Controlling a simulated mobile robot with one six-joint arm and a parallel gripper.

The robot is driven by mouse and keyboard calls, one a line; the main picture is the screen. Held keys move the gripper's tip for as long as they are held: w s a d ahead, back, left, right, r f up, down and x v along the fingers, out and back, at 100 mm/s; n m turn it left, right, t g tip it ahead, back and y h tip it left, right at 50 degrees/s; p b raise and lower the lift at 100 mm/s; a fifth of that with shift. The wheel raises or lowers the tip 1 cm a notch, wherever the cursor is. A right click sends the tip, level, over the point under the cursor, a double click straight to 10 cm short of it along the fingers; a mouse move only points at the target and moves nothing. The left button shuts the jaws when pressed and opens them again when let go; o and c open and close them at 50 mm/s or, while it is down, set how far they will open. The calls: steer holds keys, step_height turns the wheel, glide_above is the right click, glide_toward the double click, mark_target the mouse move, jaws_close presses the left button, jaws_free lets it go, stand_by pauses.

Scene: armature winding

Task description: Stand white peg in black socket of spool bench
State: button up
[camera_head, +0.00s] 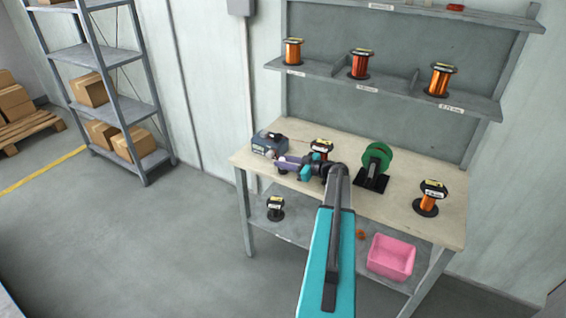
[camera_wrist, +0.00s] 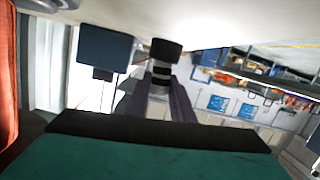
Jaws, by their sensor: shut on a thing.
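My gripper (camera_head: 284,162) reaches over the left part of the spool bench (camera_head: 400,218). In the wrist view my gripper (camera_wrist: 160,84) is shut on a short pale grey-white piece with dark bands, which I take as the white peg (camera_wrist: 161,69). A black round part (camera_wrist: 165,47), perhaps the black socket, shows at the peg's far end against the pale bench top. I cannot tell whether the peg is inside it, touching it or just in line with it. In the head view the peg and socket are too small and too covered to tell apart.
A blue-grey box device (camera_head: 266,144) stands close to my gripper. A pink bin (camera_head: 391,258) is below. Several wire spools line the upper shelf (camera_head: 410,87).

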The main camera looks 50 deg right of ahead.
steer(key=shift+s+a+f, duration=0.1)
steer(key=shift+a+f, duration=0.05)
steer(key=shift+f, duration=0.35)
steer(key=o, duration=1)
steer(key=shift+s, duration=0.45)
steer(key=b+v, duration=0.1)
steer(key=v, duration=0.3)
steer(key=b+v, duration=0.1)
steer(key=v, duration=0.3)
steer(key=r+b+v, duration=0.1)
steer(key=v, duration=0.4)
steer(key=shift+w+d, duration=0.1)
steer(key=shift+d, duration=0.2)
